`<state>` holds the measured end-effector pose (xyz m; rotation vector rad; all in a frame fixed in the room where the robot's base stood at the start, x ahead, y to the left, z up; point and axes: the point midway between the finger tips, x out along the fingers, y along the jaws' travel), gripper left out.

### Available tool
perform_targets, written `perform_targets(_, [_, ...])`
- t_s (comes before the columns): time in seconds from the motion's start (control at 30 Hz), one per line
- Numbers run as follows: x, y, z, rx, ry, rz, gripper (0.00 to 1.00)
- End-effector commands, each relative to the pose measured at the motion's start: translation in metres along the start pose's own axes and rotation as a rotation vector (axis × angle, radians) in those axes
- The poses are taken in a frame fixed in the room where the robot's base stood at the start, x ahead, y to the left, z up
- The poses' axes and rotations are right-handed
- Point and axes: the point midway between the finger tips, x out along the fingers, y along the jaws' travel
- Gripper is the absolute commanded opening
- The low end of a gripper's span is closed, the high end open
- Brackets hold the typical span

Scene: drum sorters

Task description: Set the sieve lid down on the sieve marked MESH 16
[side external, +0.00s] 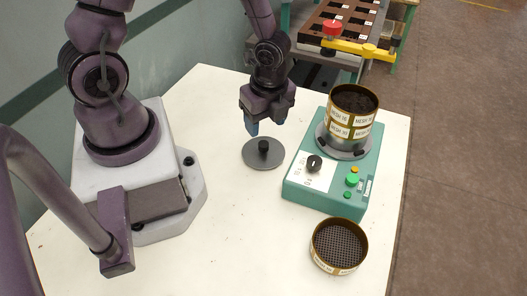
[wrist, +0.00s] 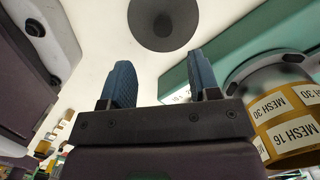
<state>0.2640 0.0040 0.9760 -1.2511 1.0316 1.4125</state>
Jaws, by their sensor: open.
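The sieve lid (side external: 263,153), a grey disc with a black knob, lies flat on the white table. It also shows at the top of the wrist view (wrist: 165,22). My gripper (side external: 267,122) is open and empty above the lid, its blue fingers apart and clear of the knob. Two brass-coloured sieves are stacked on the green shaker. In the wrist view the band away from the shaker's grey seat reads MESH 16 (wrist: 293,135), so the MESH 16 sieve (side external: 355,104) looks to be the upper one, open on top. The band nearer the seat reads MESH 30 (wrist: 272,106).
The green shaker (side external: 303,198) has a black knob and coloured buttons. A loose sieve (side external: 339,264) with dark mesh stands at the table's front; its label is too small to read. A rack with a yellow bar (side external: 357,48) is behind. Bare table lies around the lid.

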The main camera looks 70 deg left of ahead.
Motion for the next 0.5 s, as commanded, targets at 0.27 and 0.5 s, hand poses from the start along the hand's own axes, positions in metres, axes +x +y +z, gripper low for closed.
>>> perform_targets(0.27, [0.029,0.000,0.000,-0.001,-0.001,0.001,0.56])
perform_targets(0.5, [0.059,-0.003,0.001,0.001,-0.002,0.004,0.56])
